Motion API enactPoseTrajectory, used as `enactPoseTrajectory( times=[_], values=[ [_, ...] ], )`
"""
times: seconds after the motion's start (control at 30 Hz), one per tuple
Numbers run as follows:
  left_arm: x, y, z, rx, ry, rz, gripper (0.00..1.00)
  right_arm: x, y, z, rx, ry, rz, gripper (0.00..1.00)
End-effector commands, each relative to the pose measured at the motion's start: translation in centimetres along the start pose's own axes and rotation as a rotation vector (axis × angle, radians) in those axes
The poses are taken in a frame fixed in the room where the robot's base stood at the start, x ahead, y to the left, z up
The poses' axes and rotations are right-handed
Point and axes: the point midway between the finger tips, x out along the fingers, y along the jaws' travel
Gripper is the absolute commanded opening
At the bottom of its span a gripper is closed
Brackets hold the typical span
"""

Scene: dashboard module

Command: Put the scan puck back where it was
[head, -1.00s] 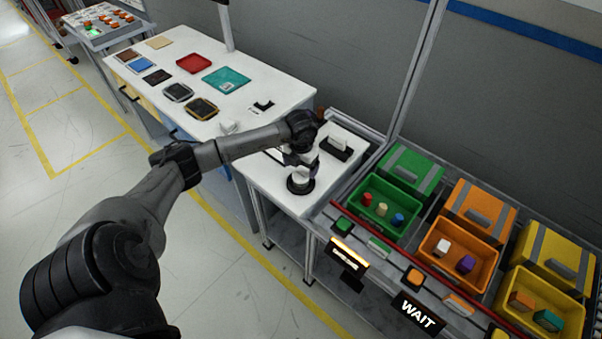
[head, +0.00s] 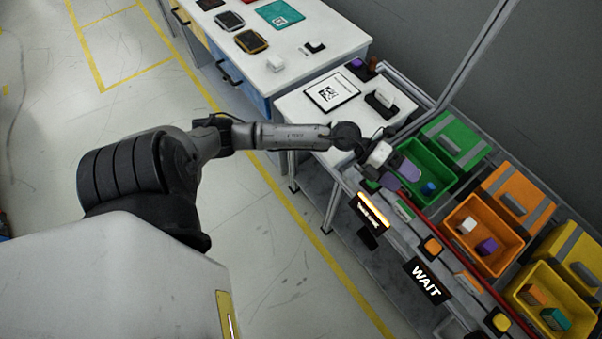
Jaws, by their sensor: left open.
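My left gripper (head: 390,179) is at the near left edge of the green bin (head: 455,172), past the front right corner of the small white table (head: 335,121). Its fingers look apart, with nothing clearly held between them. It hides part of the bin's contents. I cannot tell for sure which thing is the scan puck. My right gripper is not in view.
An orange bin (head: 490,222) and a yellow bin (head: 550,290) hold small blocks. A blue cylinder (head: 429,188) is in the green bin. A lit sign (head: 371,212) and a WAIT sign (head: 428,281) stand along the front. Behind is a longer white workbench (head: 310,68).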

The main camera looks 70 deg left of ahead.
Motion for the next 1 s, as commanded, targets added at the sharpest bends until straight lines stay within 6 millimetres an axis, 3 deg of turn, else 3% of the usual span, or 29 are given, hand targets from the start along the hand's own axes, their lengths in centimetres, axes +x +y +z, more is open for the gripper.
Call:
enactPoseTrajectory(
  times=[0.1, 0.2, 0.27, 0.4, 0.57, 0.7, 0.9, 1.0],
  values=[
    [0.6, -2.9, -1.3, -0.191, -0.187, -0.276, 0.86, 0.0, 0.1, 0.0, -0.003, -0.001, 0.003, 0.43],
    [-0.4, -3.8, -1.3, -0.386, -0.381, -0.437, 0.86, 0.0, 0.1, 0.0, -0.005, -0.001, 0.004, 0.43],
    [-1.4, -3.4, -1.2, -0.517, -0.506, -0.500, 0.86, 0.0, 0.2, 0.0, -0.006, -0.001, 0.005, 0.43],
    [-4.0, -0.1, -2.0, -0.853, -0.807, -0.542, 0.86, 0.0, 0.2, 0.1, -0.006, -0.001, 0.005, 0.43],
    [-6.6, 5.7, -6.1, -1.253, -1.109, -0.403, 0.86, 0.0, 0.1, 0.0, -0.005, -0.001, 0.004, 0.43],
    [-8.0, 9.8, -11.9, -1.549, -1.278, -0.168, 0.86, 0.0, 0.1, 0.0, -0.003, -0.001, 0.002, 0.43],
    [-9.2, 12.2, -19.5, -1.816, -1.362, 0.168, 0.86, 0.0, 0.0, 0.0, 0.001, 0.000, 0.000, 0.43],
    [-9.6, 12.4, -21.9, -1.883, -1.367, 0.281, 0.86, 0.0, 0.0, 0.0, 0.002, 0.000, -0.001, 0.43]
  ],
)
